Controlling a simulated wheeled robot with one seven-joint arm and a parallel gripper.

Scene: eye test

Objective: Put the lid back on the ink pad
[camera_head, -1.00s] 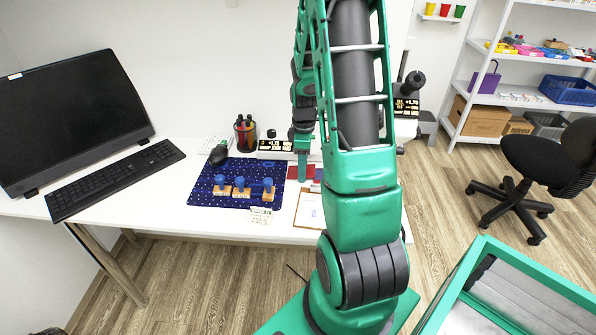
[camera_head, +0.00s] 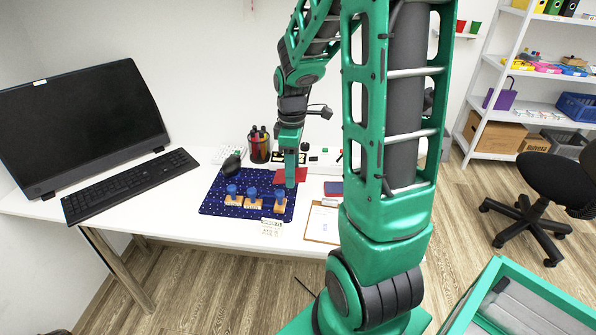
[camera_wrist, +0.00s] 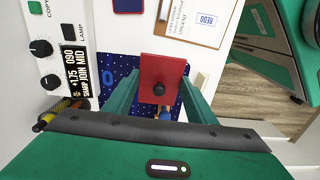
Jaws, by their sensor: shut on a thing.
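The red lid (camera_wrist: 161,66) with a dark knob is between the two fingers of my gripper (camera_wrist: 161,88) in the wrist view, which are shut on its opposite sides. In the head view my gripper (camera_head: 291,184) points down over the back right corner of the blue mat, with the red lid (camera_head: 302,174) at its fingertips. How far the lid is above the desk is unclear. The ink pad, a dark blue square with a red edge (camera_head: 333,188), appears to lie on the desk to the right of the gripper; it also shows at the wrist view's top edge (camera_wrist: 128,5).
Several blue-handled wooden stamps (camera_head: 253,198) stand on the spotted mat (camera_head: 215,205). A clipboard (camera_head: 322,222) lies right of it. A pen cup (camera_head: 259,148) and a white device with knobs (camera_wrist: 50,60) are behind. A monitor (camera_head: 80,125) and keyboard (camera_head: 130,185) are at left.

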